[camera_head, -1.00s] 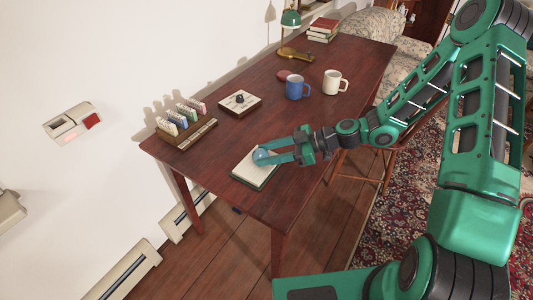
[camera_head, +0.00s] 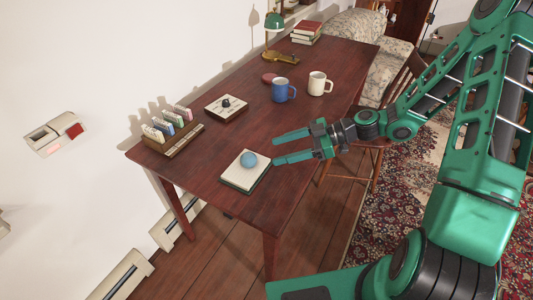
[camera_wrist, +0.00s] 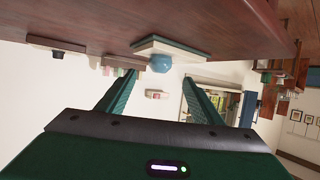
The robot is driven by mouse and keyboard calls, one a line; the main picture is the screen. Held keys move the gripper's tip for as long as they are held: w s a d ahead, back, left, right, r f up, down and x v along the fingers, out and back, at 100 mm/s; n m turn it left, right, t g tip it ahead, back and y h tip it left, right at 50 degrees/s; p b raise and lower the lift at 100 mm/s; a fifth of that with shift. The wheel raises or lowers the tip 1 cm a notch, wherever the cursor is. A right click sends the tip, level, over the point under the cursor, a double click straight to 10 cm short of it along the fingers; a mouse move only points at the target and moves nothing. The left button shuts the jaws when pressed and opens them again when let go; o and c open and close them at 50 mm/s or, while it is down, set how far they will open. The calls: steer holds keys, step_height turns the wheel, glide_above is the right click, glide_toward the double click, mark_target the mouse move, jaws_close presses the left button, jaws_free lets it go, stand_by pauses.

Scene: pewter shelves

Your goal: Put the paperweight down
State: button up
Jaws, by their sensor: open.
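The paperweight (camera_head: 249,159) is a small blue ball. It rests on a pale-paged book or notepad (camera_head: 240,183) with a dark green edge, near the front of the table. My gripper (camera_head: 275,150) is open and empty, to the right of the paperweight and apart from it. In the wrist view, which is upside down, the paperweight (camera_wrist: 162,63) sits on the pad (camera_wrist: 150,45), beyond my two spread green fingers (camera_wrist: 157,78).
The dark red wooden table (camera_head: 215,150) also holds a card rack (camera_head: 175,138), a white box with a dark knob (camera_head: 227,107), a blue mug (camera_head: 283,90), a white mug (camera_head: 319,84), a green lamp (camera_head: 275,25) and stacked books (camera_head: 306,33). A chair (camera_head: 400,85) stands at the right.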

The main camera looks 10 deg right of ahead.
steer(key=shift+v, duration=1.5)
steer(key=s+d+r+m+g+h, duration=0.2)
steer(key=s+d+m+h, duration=0.8)
steer(key=d, duration=0.4)
steer(key=s+d+r+m+h, duration=0.1)
steer(key=s+d+r+m, duration=0.4)
steer(key=s, duration=0.4)
steer(key=s+d+r+m+h, duration=0.2)
steer(key=s+d+r+m, duration=0.2)
steer(key=s, duration=0.5)
step_height(320, 180, up, 2)
steer(key=m, duration=0.3)
steer(key=shift+s+d+m, duration=0.15)
steer(key=shift+d+m, duration=0.15)
steer(key=shift+d, duration=0.1)
